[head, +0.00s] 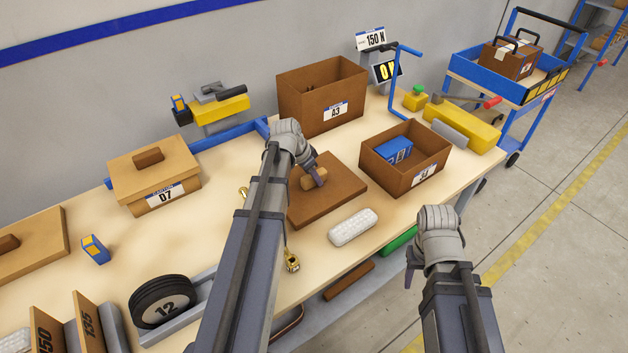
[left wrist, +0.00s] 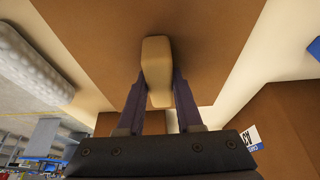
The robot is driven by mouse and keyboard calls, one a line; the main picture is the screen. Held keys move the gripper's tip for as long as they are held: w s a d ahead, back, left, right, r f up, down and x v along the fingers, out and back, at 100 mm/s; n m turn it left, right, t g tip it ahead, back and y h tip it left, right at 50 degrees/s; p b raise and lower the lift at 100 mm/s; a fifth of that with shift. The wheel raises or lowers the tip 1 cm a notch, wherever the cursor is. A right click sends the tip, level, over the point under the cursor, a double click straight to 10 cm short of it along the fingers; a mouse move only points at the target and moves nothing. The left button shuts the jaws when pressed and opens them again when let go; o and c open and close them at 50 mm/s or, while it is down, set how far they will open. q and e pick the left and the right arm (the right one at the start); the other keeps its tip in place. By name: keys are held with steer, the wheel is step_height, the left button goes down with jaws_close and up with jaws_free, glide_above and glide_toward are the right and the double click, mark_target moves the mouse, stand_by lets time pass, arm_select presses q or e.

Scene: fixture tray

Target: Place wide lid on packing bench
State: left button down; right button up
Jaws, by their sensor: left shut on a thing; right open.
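The wide lid (head: 343,184) is a flat brown square panel with a lighter block handle (head: 312,182) on top. It is over the middle of the packing bench (head: 232,158), between the open carton A3 and a smaller open carton. I cannot tell whether it touches the bench top. My left gripper (head: 317,174) is shut on the handle. In the left wrist view both fingers pinch the handle (left wrist: 157,58) and the lid (left wrist: 105,30) spreads out around it. My right gripper (head: 409,270) is open and empty, past the bench's front edge; its fingers are mostly hidden.
Carton A3 (head: 300,100) stands behind the lid. The smaller carton (head: 385,172) holds a blue box, to the right. A white bubbled pack (head: 352,227) lies in front. Lidded carton D7 (head: 150,200) is left.

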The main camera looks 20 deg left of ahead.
arm_select(q)
steer(key=shift+f, duration=0.15)
steer(key=c, duration=0.6)
jaws_free()
steer(key=shift+r, duration=0.2)
steer(key=shift+s+r+p, duration=0.15)
steer(key=shift+r+p, duration=0.4)
steer(key=p+v, duration=1)
steer(key=v, duration=0.1)
steer(key=shift+a+f, duration=0.1)
